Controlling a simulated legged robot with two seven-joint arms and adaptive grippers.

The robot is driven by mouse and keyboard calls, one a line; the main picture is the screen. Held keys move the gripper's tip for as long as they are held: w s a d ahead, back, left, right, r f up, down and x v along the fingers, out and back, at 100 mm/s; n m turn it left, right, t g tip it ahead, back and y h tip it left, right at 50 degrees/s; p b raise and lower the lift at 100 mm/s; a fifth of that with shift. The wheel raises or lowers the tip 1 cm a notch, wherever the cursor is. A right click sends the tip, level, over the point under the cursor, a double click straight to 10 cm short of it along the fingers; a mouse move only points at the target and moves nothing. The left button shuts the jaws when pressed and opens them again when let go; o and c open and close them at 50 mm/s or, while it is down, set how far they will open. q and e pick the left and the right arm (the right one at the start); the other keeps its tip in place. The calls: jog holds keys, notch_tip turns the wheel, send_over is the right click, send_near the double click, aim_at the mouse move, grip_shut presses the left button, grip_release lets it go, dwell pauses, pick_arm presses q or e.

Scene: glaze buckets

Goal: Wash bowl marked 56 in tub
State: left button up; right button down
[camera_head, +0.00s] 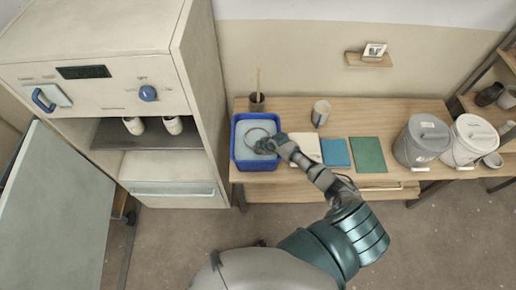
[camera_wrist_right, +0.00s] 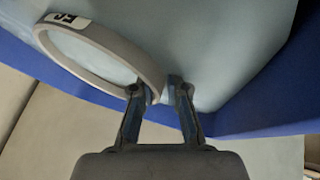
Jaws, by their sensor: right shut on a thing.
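The blue tub (camera_head: 236,160) stands at the left end of the wooden table and holds pale grey-blue water (camera_head: 245,150). A bowl (camera_head: 250,137) shows as a thin round rim inside the tub. In the right wrist view the grey bowl rim (camera_wrist_right: 110,42) is tilted and carries a white label (camera_wrist_right: 67,19) with dark marks, seen upside down and not surely readable. My right gripper (camera_head: 263,145) reaches over the tub's right side. In the wrist view its fingers (camera_wrist_right: 158,92) are shut on the bowl's rim. My left gripper is out of view.
A cabinet (camera_head: 130,60) stands left.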

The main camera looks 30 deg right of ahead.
jog(key=shift+d, duration=0.5)
dwell(0.5)
jog(key=shift+r, duration=0.15)
notch_tip(320, 180, up, 7)
jog(key=p, duration=0.5)
jog(key=shift+p, duration=0.4)
dwell(1.7)
jog(key=shift+r+p, duration=0.2)
jog(key=shift+p, duration=0.15)
jog(key=shift+r+p, duration=0.9)
jog(key=shift+r, duration=1.85)
